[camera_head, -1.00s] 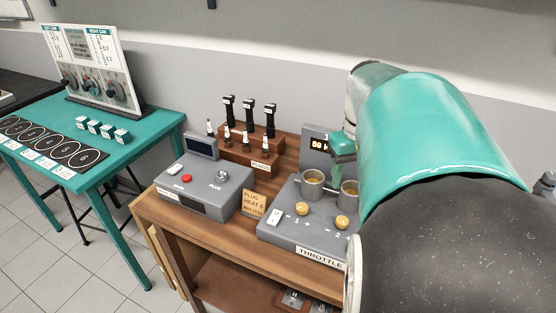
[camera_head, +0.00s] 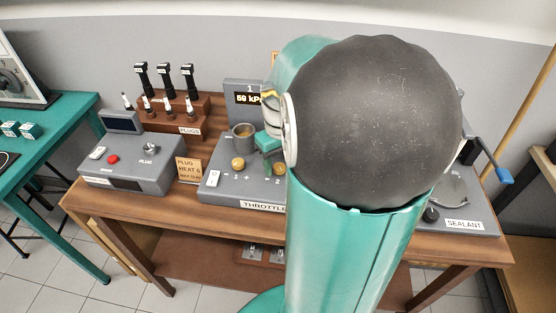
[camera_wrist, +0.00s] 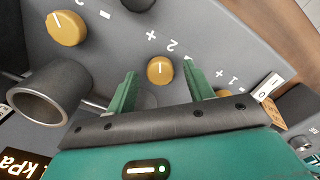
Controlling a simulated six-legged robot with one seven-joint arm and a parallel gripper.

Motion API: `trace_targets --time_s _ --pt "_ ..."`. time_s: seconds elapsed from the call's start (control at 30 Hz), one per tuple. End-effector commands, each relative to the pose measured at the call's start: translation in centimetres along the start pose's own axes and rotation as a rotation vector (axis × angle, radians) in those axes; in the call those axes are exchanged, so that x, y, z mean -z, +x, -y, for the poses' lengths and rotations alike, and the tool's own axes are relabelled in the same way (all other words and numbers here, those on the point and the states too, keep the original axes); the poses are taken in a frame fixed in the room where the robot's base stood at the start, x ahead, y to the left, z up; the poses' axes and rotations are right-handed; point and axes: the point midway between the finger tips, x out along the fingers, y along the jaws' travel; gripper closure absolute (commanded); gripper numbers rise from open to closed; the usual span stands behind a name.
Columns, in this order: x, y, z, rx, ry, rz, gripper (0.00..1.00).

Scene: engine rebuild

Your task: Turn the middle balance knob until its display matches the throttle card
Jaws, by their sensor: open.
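My gripper (camera_wrist: 161,88) is open, with its two green fingers on either side of the yellow middle knob (camera_wrist: 160,70), marked 2. Whether they touch it I cannot tell. In the head view, the gripper (camera_head: 270,143) is over the grey throttle panel (camera_head: 222,186), with the middle knob (camera_head: 279,168) just below it. The left knob (camera_head: 238,163), marked 1, shows beside it. Another yellow knob (camera_wrist: 66,28) is at the wrist view's upper left. A display (camera_head: 248,98) under a 1 seems to read 59 kPa. My arm hides the other displays; no throttle card is readable.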

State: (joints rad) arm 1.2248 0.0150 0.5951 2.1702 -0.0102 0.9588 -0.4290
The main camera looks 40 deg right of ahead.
Motion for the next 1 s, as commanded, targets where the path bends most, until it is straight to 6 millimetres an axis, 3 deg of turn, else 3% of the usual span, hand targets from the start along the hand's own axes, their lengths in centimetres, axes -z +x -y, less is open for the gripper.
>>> trace_targets --time_s 0.27,0.5,1.0 --pt "-0.03 0.22 0.06 0.0 0.0 0.0 0.48" --pt "-0.03 0.2 0.05 0.0 0.0 0.0 0.93" --pt "0.03 0.17 0.14 -0.001 0.119 0.0 0.93"
